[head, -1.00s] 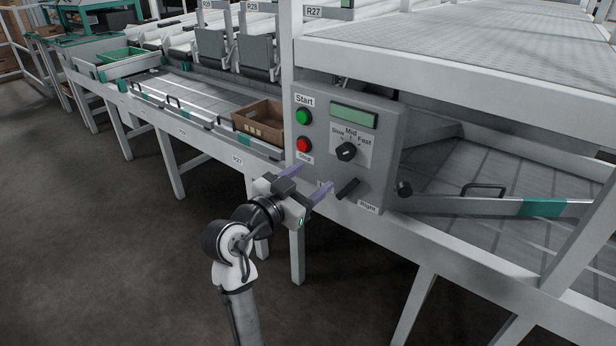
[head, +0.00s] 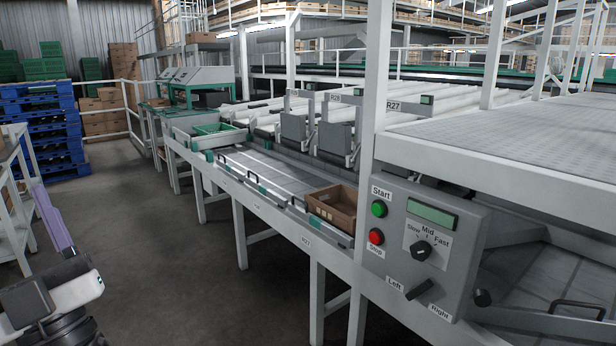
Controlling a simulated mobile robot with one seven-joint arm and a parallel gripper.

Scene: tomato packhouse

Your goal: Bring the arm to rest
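My gripper (head: 48,218) is at the lower left edge of the head view, raised close to the camera. One purple finger shows, pointing up, above the white and grey gripper body. The second finger cannot be made out, so its opening is unclear. Nothing is seen held. The rest of my arm is mostly below the frame. The gripper is well apart from the grey control panel (head: 395,262) at the right.
The panel has a green Start button (head: 379,209), a red Stop button (head: 376,237), a speed knob (head: 421,250) and a Left/Right switch (head: 418,289). A brown carton (head: 333,209) sits on the conveyor line. Blue pallets (head: 45,130) stand back left. The floor between is clear.

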